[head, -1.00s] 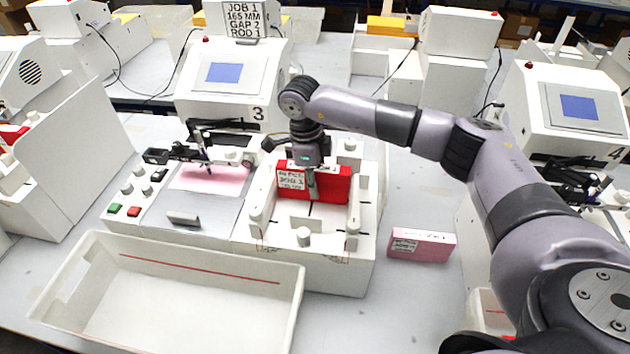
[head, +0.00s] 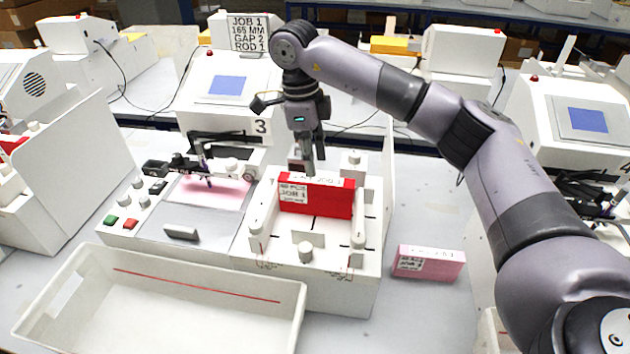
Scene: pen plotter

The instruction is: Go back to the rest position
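My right gripper (head: 303,165) points down just above and behind the red box (head: 320,201). Its fingers look clear of the box, but I cannot tell how far apart they are. The red box carries a white label and stands in the white fixture (head: 335,296) with pegs, in the middle of the picture. My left gripper is not in the picture.
A pink box (head: 429,264) lies on the table right of the fixture. An empty white tray (head: 160,331) is at the front left. The plotter (head: 222,90) marked 3, with a blue screen, stands behind. A job sign (head: 248,33) stands on top of it.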

